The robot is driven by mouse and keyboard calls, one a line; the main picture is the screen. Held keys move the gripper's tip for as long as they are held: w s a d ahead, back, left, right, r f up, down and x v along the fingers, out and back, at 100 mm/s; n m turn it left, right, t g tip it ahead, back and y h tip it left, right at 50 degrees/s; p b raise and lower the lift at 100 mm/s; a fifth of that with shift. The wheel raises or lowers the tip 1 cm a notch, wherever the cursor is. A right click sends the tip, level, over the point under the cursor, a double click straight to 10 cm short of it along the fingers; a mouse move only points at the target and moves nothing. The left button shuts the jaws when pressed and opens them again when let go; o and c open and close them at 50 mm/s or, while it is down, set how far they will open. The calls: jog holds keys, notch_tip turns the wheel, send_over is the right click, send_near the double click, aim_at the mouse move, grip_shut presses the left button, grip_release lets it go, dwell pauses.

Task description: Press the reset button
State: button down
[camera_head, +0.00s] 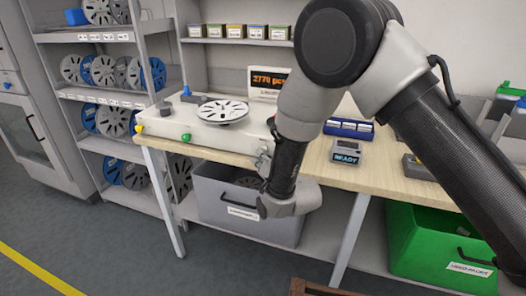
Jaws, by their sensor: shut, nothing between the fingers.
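No button with a readable reset label shows. A white counting machine (165,127) on the bench carries a round slotted reel (222,110). Its front has a green button (186,137) and a yellow button (139,128) at the left corner. A display (268,82) behind it reads about "2770 pcs". A small grey device (346,152) to the right shows "READY". My gripper (264,160) is shut and empty at the bench's front edge, right of the green button. It is small in view and partly hidden by my arm; I cannot tell whether it touches anything.
The wooden bench (320,172) has a grey bin (215,200) and a green bin (410,240) beneath it. A reel rack (95,95) stands at the left. My arm covers the bench's right middle. Grey floor lies open at front left.

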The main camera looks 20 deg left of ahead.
jog(key=shift+w, duration=0.25)
jog(key=shift+s, duration=0.1)
dwell(0.4)
jog(key=shift+s, duration=0.8)
jog(key=s, duration=0.5)
jog(key=shift+a, duration=0.2)
dwell(0.4)
